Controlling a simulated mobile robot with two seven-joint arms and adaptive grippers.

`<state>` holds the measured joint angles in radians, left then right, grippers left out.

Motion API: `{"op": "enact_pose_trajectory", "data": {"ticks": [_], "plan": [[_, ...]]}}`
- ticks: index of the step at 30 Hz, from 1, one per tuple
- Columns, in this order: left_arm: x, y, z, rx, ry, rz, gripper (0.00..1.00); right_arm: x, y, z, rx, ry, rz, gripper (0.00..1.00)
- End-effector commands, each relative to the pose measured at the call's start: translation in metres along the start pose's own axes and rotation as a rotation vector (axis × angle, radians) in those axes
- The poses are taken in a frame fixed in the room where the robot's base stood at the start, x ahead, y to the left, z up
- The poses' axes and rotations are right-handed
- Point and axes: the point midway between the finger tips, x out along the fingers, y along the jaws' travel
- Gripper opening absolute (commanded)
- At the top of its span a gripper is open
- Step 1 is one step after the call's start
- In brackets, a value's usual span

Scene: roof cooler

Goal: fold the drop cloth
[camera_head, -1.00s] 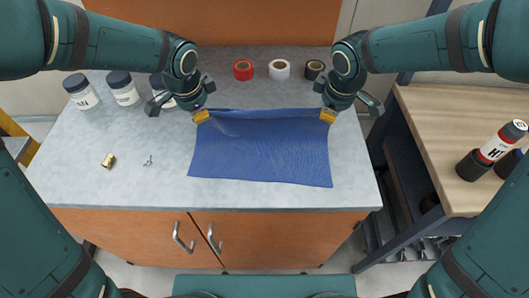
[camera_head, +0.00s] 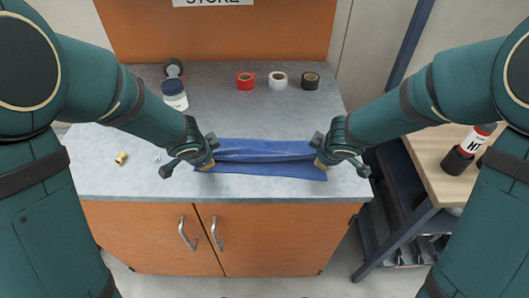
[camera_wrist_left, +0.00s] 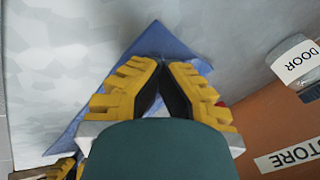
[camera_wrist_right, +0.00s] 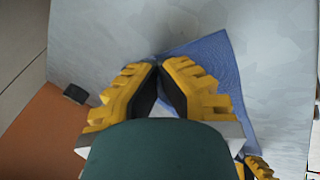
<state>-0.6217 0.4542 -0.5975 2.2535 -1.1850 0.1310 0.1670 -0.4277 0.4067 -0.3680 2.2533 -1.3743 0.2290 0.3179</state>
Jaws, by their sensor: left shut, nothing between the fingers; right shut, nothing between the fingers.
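The blue drop cloth (camera_head: 265,153) lies near the front of the grey countertop. Its far part is turned over toward the front, and a strip of the lower layer shows along the front edge. My left gripper (camera_head: 208,166) is shut at the cloth's left end; my right gripper (camera_head: 320,163) is shut at its right end. In the left wrist view the yellow fingers (camera_wrist_left: 160,64) meet over the cloth (camera_wrist_left: 160,38). In the right wrist view the fingers (camera_wrist_right: 160,68) also meet, with cloth (camera_wrist_right: 218,55) beside and below them.
Red (camera_head: 245,80), white (camera_head: 278,80) and black (camera_head: 310,81) tape rolls stand at the back. A small gold piece (camera_head: 121,157) lies at left. A wooden side table (camera_head: 433,157) holds a bottle (camera_head: 465,150).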

Motion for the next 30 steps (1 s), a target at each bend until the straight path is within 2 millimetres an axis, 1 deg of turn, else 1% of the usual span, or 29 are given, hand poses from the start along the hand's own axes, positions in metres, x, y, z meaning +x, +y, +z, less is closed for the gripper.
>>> {"op": "enact_pose_trajectory", "data": {"ticks": [20, 21, 23, 24, 25, 30], "plan": [[0.0026, 0.0015, 0.0014, -0.003, 0.012, -0.019, 0.00, 0.0042, -0.0027, 0.0017, 0.004, 0.012, 0.016, 0.00], [0.0026, 0.0015, 0.0014, -0.003, 0.012, -0.019, 0.07, 0.0042, -0.0027, 0.0017, 0.004, 0.012, 0.016, 0.07], [0.0027, 0.0015, 0.0014, -0.003, 0.012, -0.019, 0.28, 0.0042, -0.0027, 0.0016, 0.004, 0.012, 0.016, 0.28], [0.0027, 0.0017, 0.0014, -0.003, 0.012, -0.019, 0.42, 0.0042, -0.0028, 0.0016, 0.004, 0.012, 0.016, 0.42], [0.0028, 0.0019, 0.0014, -0.003, 0.012, -0.018, 0.50, 0.0043, -0.0030, 0.0016, 0.004, 0.012, 0.015, 0.50], [0.0033, 0.0034, 0.0016, -0.002, 0.011, -0.016, 0.50, 0.0049, -0.0047, 0.0019, 0.003, 0.011, 0.012, 0.50]]}}
